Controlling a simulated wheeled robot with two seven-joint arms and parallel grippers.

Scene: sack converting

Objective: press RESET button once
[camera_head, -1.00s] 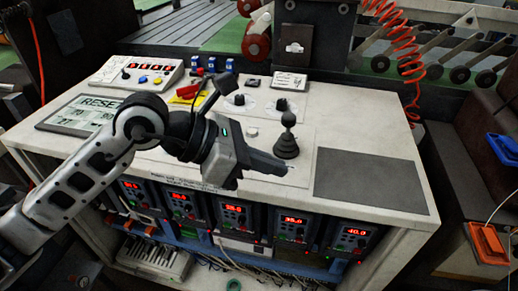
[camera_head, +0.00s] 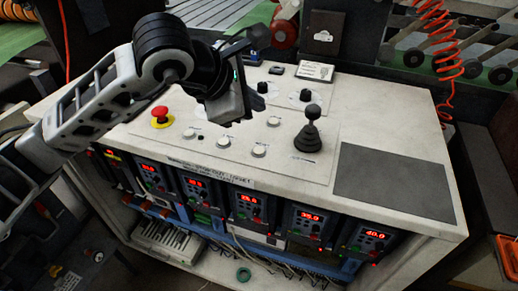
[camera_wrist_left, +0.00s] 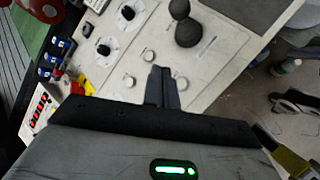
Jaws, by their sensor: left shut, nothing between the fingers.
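Several small round pale buttons sit on the white control panel (camera_head: 325,170): a left one (camera_head: 190,133), a middle one (camera_head: 225,142), a front right one (camera_head: 259,150) and a rear one (camera_head: 274,121). Their labels are too small to read, so I cannot tell which is RESET. My left gripper (camera_head: 238,122) points down over the panel near these buttons, shut and empty. I cannot tell whether the tips touch anything. My right gripper is not in view.
A black joystick (camera_head: 309,132) stands right of the buttons, with a dark mat (camera_head: 393,185) beyond it. A red emergency stop (camera_head: 161,114) is left, and two black knobs (camera_head: 262,88) (camera_head: 305,95) are behind. Red-lit controllers (camera_head: 248,202) line the cabinet front below.

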